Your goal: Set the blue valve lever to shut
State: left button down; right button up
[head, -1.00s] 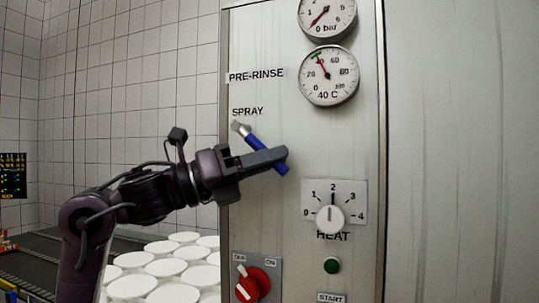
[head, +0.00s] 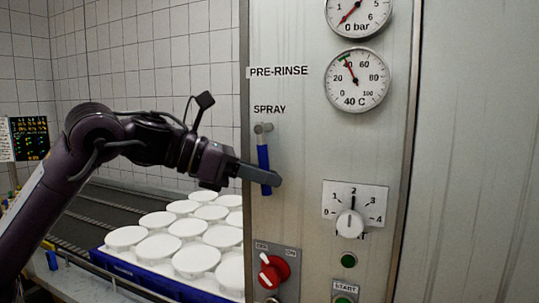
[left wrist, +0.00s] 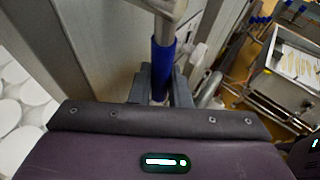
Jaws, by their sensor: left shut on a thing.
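The blue valve lever (head: 263,157) is on the steel panel under the SPRAY label. It hangs almost straight down from its metal pivot (head: 263,128). My left gripper (head: 271,177) is shut on the lever's lower part, coming in from the left. In the left wrist view the blue lever (left wrist: 163,57) stands between the two grey fingers (left wrist: 160,85). The lever's part between the fingers is partly hidden.
Two gauges (head: 357,80) sit above right of the lever. A white HEAT dial (head: 350,224), a green button (head: 348,261) and a red switch (head: 272,271) are below.

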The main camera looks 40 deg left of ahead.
pick_arm(q)
jog(key=shift+a+r+p, duration=0.3)
jog(key=shift+a+p, duration=0.05)
jog(key=shift+p, duration=0.1)
jog(key=c, duration=1.7)
grip_release()
jog(key=shift+o, duration=0.3)
jog(key=shift+w+f+y, duration=0.1)
jog(key=shift+f+y, duration=0.05)
jog(key=shift+y, duration=0.15)
jog(key=shift+a, duration=0.1)
